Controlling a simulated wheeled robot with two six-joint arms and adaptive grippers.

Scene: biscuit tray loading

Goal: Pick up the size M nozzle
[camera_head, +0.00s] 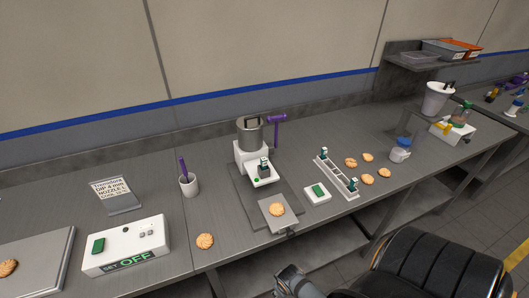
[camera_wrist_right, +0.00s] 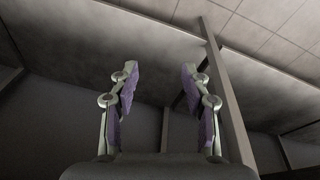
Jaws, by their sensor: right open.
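A pale nozzle rack (camera_head: 337,177) stands on the bench right of the dispenser. It holds a dark-and-white nozzle at its far end (camera_head: 323,153) and another at its near end (camera_head: 352,186). Their size marks are too small to read, so I cannot tell which is size M. A similar dark piece (camera_head: 264,167) sits at the front of the white dispenser (camera_head: 251,150). My right gripper (camera_wrist_right: 157,85) is open and empty in the right wrist view, with purple-padded fingers spread apart; no nozzle shows there. My left gripper is not in view.
A biscuit (camera_head: 277,209) lies on the plate before the dispenser. Loose biscuits (camera_head: 368,179) lie right of the rack. A small white box with a green top (camera_head: 317,192) stands left of the rack. A black chair (camera_head: 440,265) stands before the bench at right.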

